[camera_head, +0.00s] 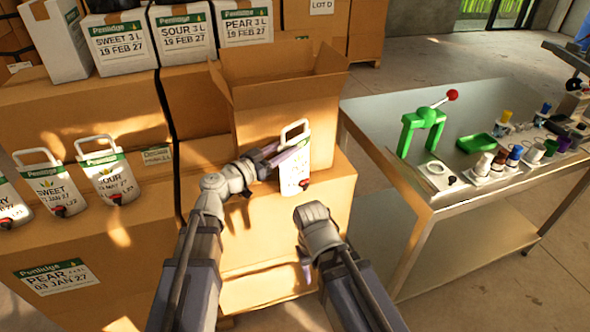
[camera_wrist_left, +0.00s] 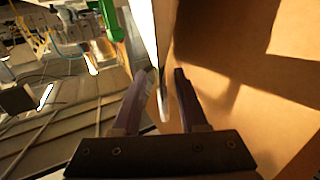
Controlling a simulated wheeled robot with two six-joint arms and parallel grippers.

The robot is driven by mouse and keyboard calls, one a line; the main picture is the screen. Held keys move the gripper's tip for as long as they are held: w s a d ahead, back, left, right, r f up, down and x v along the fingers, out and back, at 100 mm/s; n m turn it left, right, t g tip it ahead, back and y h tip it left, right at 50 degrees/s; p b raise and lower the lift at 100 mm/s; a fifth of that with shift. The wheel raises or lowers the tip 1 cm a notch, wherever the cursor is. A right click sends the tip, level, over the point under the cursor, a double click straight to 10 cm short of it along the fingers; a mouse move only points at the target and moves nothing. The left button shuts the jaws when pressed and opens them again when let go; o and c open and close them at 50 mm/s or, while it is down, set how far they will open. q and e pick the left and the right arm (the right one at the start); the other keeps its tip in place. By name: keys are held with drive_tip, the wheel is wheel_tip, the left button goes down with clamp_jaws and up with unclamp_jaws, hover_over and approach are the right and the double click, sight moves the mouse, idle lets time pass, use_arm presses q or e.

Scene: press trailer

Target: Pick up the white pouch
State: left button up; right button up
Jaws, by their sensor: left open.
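A white pouch (camera_head: 293,172) with a green band, a loop handle on top and a red-black spout low down stands upright against the open carton's front, on a cardboard box. My left gripper (camera_head: 272,158) is at the pouch's left edge in the head view. In the left wrist view my open left gripper (camera_wrist_left: 158,85) has one finger to each side of the pouch's thin edge (camera_wrist_left: 152,28); I cannot tell whether either touches it. My right arm's wrist shows in the head view, but its fingers are hidden.
Similar white pouches labelled sweet (camera_head: 57,188) and sour (camera_head: 110,177) lean on boxes at the left. The open carton (camera_head: 285,115) stands behind the pouch. A metal table (camera_head: 430,200) with a green press (camera_head: 420,130) and cups is at the right. Labelled boxes line the back.

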sight(295, 141)
use_arm(q)
drive_tip(key=x, duration=0.4)
drive_tip(key=shift+w+r, duration=0.1)
drive_tip(key=shift+w, duration=0.1)
drive_tip(key=shift+s, duration=0.1)
clamp_jaws()
idle(1.1)
